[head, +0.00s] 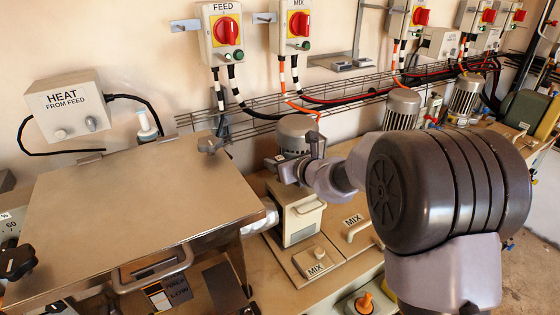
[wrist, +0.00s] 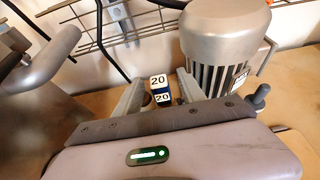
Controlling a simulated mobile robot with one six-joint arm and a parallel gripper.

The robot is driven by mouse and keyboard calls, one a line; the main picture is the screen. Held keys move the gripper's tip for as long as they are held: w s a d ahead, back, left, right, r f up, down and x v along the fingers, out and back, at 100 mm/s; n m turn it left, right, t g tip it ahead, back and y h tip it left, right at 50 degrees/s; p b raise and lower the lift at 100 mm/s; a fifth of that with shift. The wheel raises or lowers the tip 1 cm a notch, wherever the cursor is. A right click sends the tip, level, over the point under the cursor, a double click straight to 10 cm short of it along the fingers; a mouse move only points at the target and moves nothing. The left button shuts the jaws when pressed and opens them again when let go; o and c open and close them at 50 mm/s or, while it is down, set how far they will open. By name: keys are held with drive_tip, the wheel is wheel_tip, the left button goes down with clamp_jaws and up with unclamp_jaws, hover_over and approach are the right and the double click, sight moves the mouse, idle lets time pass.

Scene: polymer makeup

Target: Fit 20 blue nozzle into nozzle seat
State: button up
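My gripper (wrist: 161,78) shows in the wrist view with its two fingers apart. Between them is a small blue piece (wrist: 161,90) with white faces marked "20". Narrow gaps show beside it, so the fingers look open around it rather than closed on it. Its lower end is hidden, and I cannot tell whether one or two labelled parts show here. In the head view, my gripper (head: 283,168) is above the bench, in front of a grey ribbed motor. The blue piece cannot be made out there. I cannot clearly make out the nozzle seat.
The grey ribbed motor (wrist: 226,45) stands close to the right finger. In the head view, a large metal lid (head: 130,215) lies left of my gripper. A cream box with a handle (head: 297,215) and MIX covers (head: 315,262) sit below. A wire rack (head: 260,118) runs along the wall.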

drive_tip(key=shift+r, duration=0.1)
drive_tip(key=p+v, duration=0.4)
drive_tip(key=v, duration=1.3)
drive_tip(key=shift+s+d, duration=0.15)
drive_tip(key=shift+d, duration=0.05)
